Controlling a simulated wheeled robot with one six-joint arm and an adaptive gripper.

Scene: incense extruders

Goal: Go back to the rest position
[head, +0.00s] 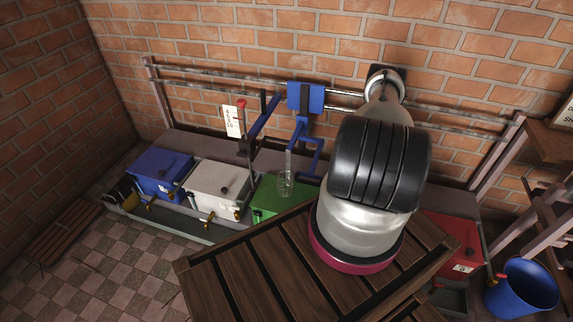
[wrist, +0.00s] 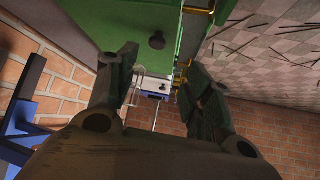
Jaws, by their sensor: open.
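My gripper (wrist: 160,72) is open in the wrist view, with its two dark fingers spread apart. No object is clearly gripped between them. A green box (wrist: 110,20) with a dark knob (wrist: 157,40) fills the top, beyond the fingertips. The green box (head: 266,199) shows there left of my arm, partly covered by the platform. A clear glass-like vessel (head: 286,184) stands at or above it, below a blue bracket (head: 302,97).
A blue box (head: 160,172), a white box (head: 219,188) and a red box (head: 450,238) stand along the brick wall. Metal rails (head: 215,80) run behind them. A blue bucket (head: 525,288) is at the right. The tiled floor (head: 95,265) at left is mostly clear.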

